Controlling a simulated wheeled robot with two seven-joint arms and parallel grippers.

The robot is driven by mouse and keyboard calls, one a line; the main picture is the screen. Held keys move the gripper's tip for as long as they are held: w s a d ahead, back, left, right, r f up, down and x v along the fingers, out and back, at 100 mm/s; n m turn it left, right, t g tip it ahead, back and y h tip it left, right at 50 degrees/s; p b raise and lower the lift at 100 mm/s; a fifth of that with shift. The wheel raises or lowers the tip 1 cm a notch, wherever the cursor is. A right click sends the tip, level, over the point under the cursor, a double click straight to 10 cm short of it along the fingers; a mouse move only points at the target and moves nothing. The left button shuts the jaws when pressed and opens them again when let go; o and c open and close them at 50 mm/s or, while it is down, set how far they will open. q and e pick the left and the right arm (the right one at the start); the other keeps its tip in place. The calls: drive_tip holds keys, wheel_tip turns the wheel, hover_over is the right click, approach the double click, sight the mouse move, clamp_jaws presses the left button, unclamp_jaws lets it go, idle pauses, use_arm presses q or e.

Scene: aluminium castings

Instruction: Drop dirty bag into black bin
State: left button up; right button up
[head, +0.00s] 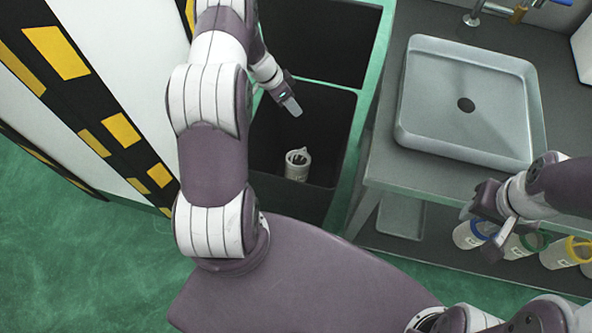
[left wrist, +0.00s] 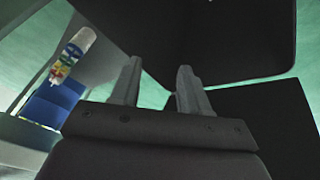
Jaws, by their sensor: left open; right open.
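A black bin (head: 340,116) stands on the floor left of the sink counter, and its dark wall also shows in the left wrist view (left wrist: 215,40). A small whitish bag (head: 297,168) with a pale ring-shaped top is inside this bin, near its front; any dirt on it is too small to make out. My left gripper (head: 291,104) is over the bin, above and apart from the bag. In the left wrist view its two fingers (left wrist: 160,80) are apart with nothing between them. My right gripper (head: 490,215) is open at the counter's front edge, holding nothing visible.
A second black bin (head: 320,35) stands behind the first. A grey sink (head: 465,100) sits on the counter (head: 385,165). Below, bags with blue (head: 475,233), green (head: 522,243) and yellow (head: 565,252) rings stand on a shelf. A striped white wall (head: 120,80) is at left.

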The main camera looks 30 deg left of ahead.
use_arm(q)
drive_tip(key=v, duration=1.2)
drive_tip(key=shift+r, duration=0.2)
